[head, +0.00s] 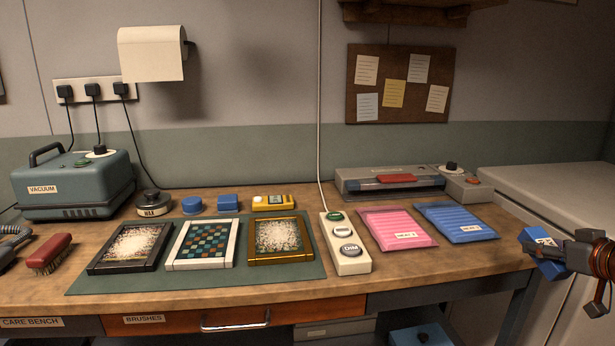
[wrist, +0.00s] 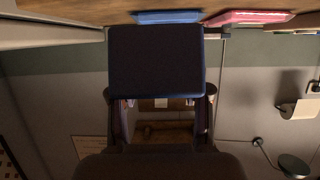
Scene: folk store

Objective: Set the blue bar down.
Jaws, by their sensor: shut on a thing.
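The blue bar (head: 549,267) is a small block with a white label on top, at the far right in the head view. My gripper (head: 559,253) is shut on it and holds it in the air, just beyond the bench's right end. In the wrist view the bar (wrist: 155,62) is a dark block between the two fingers, hiding much of what is behind it. The wooden bench (head: 395,268) lies to the left of my gripper.
Pink (head: 396,228) and blue (head: 457,222) packets lie on the bench's right part, before a grey laminator-like machine (head: 390,183). A button strip (head: 345,245), framed pieces on a green mat (head: 195,279) and a vacuum (head: 72,184) fill the left. A pale surface (head: 560,185) stands right.

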